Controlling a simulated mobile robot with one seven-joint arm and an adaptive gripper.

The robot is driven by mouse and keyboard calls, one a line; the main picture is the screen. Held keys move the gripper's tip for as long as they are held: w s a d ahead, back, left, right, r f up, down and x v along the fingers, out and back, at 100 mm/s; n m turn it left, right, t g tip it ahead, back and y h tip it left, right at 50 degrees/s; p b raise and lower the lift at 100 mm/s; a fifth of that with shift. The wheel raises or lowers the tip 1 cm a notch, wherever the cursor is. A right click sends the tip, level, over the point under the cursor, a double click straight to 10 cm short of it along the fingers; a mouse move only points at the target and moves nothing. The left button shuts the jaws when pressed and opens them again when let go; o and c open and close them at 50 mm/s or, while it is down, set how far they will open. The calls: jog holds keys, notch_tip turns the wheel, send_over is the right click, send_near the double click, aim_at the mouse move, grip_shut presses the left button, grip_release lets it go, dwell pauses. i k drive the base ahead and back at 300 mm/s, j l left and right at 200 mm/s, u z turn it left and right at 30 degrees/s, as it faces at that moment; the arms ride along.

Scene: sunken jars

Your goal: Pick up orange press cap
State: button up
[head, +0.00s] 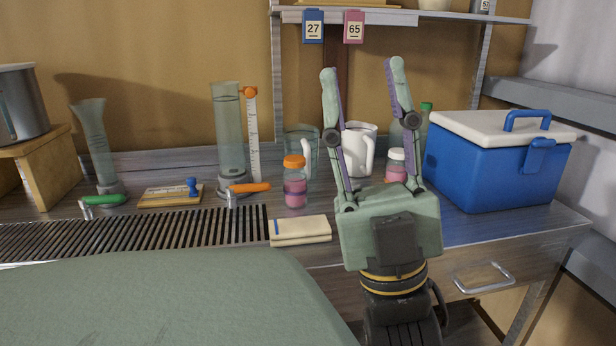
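An orange cap (294,162) sits on a small clear jar (295,188) with pink contents, near the middle of the bench. My gripper (363,70) stands to the right of this jar and nearer to me, fingers pointing up. Its two fingers are spread wide with nothing between them, so it is open and empty. The cap is apart from the gripper and in plain view. A white-capped jar (397,163) with pink contents is partly hidden behind the right finger.
A folded cloth (300,231) lies in front of the jar. Orange (250,188) and green (105,200) tap handles, a tall glass cylinder (230,130) and a white jug (360,145) stand around. A blue cooler (490,170) fills the right. A slatted drain (150,235) runs along the left front.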

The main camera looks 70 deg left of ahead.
aim_at(295, 160)
jog(key=u, duration=1.75)
